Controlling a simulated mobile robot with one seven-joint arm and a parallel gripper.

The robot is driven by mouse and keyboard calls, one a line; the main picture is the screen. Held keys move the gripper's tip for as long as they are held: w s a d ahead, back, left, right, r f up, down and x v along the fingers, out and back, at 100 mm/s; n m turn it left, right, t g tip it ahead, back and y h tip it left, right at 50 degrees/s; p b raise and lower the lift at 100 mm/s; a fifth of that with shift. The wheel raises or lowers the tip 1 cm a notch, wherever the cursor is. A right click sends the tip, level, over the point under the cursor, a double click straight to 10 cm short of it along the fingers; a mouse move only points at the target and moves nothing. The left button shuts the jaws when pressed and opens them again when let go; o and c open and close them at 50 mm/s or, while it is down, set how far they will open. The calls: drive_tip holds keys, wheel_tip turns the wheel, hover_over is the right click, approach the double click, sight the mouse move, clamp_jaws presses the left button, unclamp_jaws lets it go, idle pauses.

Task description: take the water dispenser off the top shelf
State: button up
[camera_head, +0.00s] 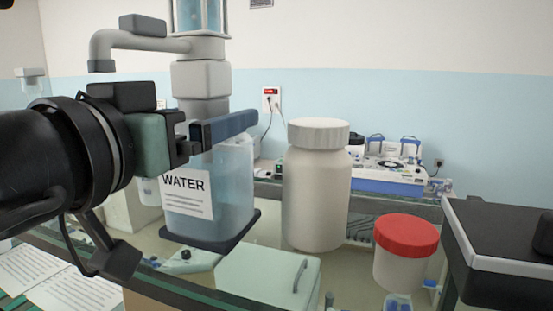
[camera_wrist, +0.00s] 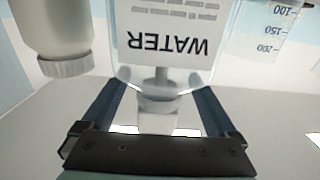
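The water dispenser (camera_head: 235,185) is a translucent blue bottle with a white WATER label and a grey pump top. It stands upright on a dark blue base plate (camera_head: 210,238). In the wrist view its label (camera_wrist: 168,40) appears upside down. My gripper (camera_head: 225,127) reaches in from the left at the height of the bottle's neck, one dark blue finger in front of it. In the wrist view my gripper (camera_wrist: 160,100) has its fingers apart on either side of the grey neck, with gaps visible on both sides. The far finger is hidden in the head view.
A large white capped bottle (camera_head: 316,190) stands close right of the dispenser. A red-lidded jar (camera_head: 405,255) and a black box (camera_head: 505,250) are farther right. A pale green lidded box (camera_head: 268,280) is in front. A graduated vessel (camera_wrist: 265,30) shows in the wrist view.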

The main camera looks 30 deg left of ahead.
drive_tip(key=c, duration=1.3)
drive_tip(key=shift+r, duration=0.1)
